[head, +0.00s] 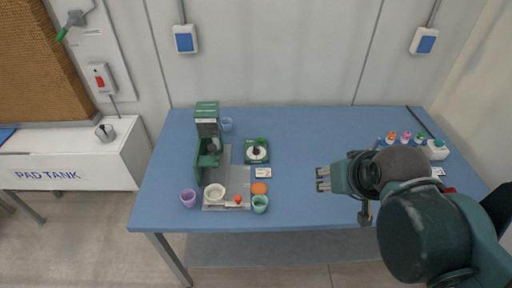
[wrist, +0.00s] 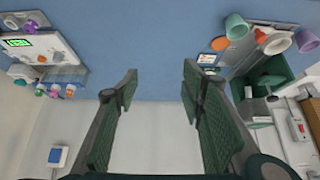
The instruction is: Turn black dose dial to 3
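A small green plate (head: 248,158) with a white disc lies on the table, right of the green dispenser. A black knob (head: 256,149), which looks like the dose dial, sits on the disc. Its setting is too small to read, and I cannot make it out in the wrist view. My gripper (head: 322,180) is to the right of the plate and apart from it, pointing left over the table. In the wrist view my gripper (wrist: 158,88) has its fingers wide apart with nothing between them.
The green dispenser (head: 207,113) stands left on a grey mat (head: 222,165). A white bowl (head: 214,192), purple cup (head: 188,198), mint cup (head: 260,204) and orange disc (head: 259,188) are near the front. The table between is clear.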

